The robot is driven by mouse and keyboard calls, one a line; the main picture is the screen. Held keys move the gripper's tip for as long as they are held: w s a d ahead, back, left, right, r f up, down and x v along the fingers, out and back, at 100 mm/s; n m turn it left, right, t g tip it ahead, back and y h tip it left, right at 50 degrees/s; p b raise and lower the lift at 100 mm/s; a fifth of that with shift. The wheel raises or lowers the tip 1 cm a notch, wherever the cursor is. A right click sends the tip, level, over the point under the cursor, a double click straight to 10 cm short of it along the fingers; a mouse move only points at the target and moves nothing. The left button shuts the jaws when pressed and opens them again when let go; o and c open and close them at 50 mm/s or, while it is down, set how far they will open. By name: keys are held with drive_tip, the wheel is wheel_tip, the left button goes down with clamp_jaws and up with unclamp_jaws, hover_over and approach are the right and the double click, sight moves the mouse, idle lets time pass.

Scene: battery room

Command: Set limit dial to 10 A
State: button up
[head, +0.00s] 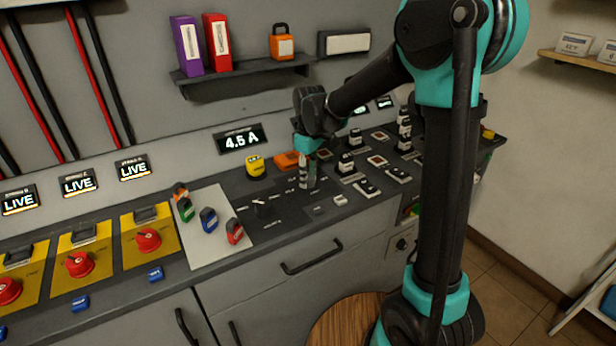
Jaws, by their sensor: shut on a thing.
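A display (240,139) on the back wall reads 4.5 A. My gripper (305,184) points down at the sloping console, right of and below this display. It is shut on what looks like the limit dial; the fingers hide most of it, so its pointer cannot be read.
A pale plate (204,252) with several coloured padlocks lies to the left. A yellow block (255,167) and an orange one (286,160) sit behind my gripper. Switch blocks (346,163) stand close on its right. A shelf (245,68) with binders hangs above.

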sight(309, 177)
drive_tip(key=shift+n, duration=0.6)
drive_tip(key=o, duration=1.2)
drive_tip(key=shift+c, duration=0.2)
drive_tip(key=shift+r, duration=0.1)
wheel_tip(309, 177, up, 12)
drive_tip(key=shift+w, duration=0.15)
